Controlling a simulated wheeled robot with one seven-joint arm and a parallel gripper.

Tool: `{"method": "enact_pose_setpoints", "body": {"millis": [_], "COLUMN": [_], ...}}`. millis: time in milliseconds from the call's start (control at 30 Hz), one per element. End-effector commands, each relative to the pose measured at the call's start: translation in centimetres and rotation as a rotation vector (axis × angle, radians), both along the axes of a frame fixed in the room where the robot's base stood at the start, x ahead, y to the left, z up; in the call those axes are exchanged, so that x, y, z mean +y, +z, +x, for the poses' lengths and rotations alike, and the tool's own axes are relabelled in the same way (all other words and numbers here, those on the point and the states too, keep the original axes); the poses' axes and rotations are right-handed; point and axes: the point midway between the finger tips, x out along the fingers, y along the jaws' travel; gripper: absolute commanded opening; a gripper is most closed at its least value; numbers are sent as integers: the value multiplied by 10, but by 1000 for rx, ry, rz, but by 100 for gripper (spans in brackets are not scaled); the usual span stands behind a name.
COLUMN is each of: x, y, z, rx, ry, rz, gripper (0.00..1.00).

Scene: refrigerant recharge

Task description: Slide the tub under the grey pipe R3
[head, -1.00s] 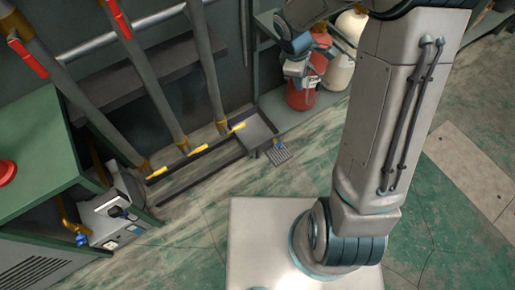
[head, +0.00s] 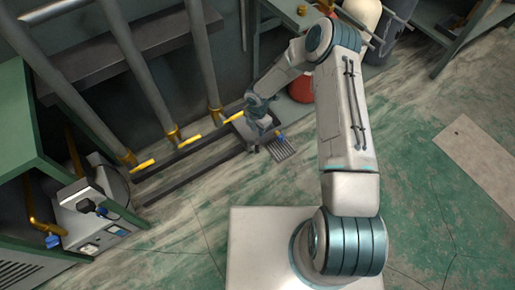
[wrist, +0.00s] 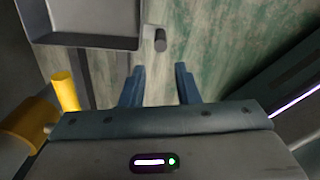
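The tub (head: 241,128) is a shallow grey tray at the right end of dark floor rails, partly hidden behind my gripper in the head view. In the wrist view the tub (wrist: 85,22) fills the upper left, with a short dark round knob (wrist: 160,40) at its right side. My gripper (wrist: 159,67) is open, its two blue fingers pointing down near the knob with nothing between them. The knob lies just beyond the fingertips. Three grey pipes, left (head: 75,95), middle (head: 140,70) and right (head: 203,55), stand behind the rails. No R3 label is readable.
Yellow pieces (head: 143,166) stick out by the pipe feet above the rails (head: 190,172). A small grate (head: 281,149) lies right of the tub. A grey machine (head: 95,215) stands at left, a red cylinder (head: 301,88) behind my arm. The floor in front is clear.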

Motion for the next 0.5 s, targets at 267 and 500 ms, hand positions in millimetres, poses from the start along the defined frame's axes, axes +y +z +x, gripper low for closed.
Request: {"method": "enact_pose_setpoints", "body": {"millis": [267,500], "x": [0,0], "y": [-48,-99], "z": [-1,-1], "rx": [4,3], "ry": [2,1], "rz": [1,0], "gripper": [29,29]}}
